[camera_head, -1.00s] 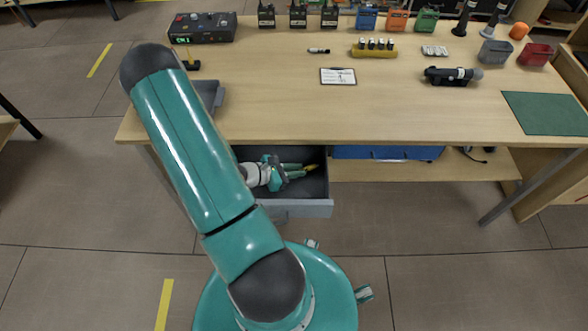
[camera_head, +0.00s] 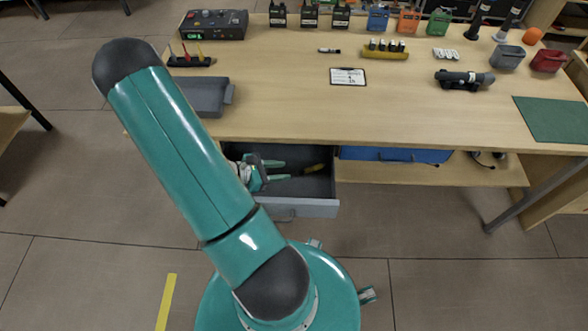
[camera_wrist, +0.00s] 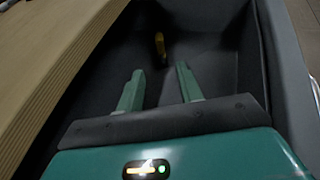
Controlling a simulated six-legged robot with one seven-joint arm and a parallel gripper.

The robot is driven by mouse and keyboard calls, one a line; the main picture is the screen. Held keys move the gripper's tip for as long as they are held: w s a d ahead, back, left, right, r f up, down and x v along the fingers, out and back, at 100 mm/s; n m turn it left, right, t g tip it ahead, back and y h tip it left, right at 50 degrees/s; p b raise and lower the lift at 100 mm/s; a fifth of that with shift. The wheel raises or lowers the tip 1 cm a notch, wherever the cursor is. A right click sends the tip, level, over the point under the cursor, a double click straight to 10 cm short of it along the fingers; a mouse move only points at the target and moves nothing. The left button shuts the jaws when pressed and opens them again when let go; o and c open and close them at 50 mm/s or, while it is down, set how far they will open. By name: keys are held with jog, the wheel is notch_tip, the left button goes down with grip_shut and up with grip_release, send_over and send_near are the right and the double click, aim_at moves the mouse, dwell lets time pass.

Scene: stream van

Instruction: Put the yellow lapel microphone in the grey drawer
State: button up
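The grey drawer (camera_head: 310,208) is pulled open under the table's front edge. The yellow lapel microphone (camera_head: 316,168) lies inside it, toward the right side. It also shows in the wrist view (camera_wrist: 160,44), small and partly in shadow near the drawer's far wall. My gripper (camera_head: 286,170) is inside the drawer, to the left of the microphone. Its two green fingers are apart with nothing between them, as the wrist view shows (camera_wrist: 160,73). The microphone lies beyond the fingertips, with a gap between.
Above the drawer is the wooden tabletop (camera_head: 290,110), with a grey tray (camera_head: 205,97) near its left front. A blue case (camera_head: 395,154) sits on the shelf right of the drawer. The drawer walls are close around my gripper.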

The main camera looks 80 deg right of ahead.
jog(key=shift+v, duration=1.9)
jog(key=shift+w+a+r, duration=0.1)
jog(key=shift+w+r, duration=0.05)
jog(key=shift+r, duration=0.05)
jog(key=w+a+r+m+t+y, duration=0.2)
jog(key=w+a+r+m+t, duration=0.15)
jog(key=w+a+r, duration=0.45)
jog(key=w+a+r+m+t+y, duration=0.1)
jog(key=w+a+r+m+t, duration=0.1)
jog(key=w+a+r+t, duration=0.5)
jog(key=s+a+r+m+t+y, duration=0.1)
jog(key=a+r+t+y, duration=0.3)
jog(key=a+r, duration=1.5)
jog(key=shift+s+t+y, duration=0.4)
jog(key=shift+s+t, duration=0.3)
jog(key=shift+t, duration=0.45)
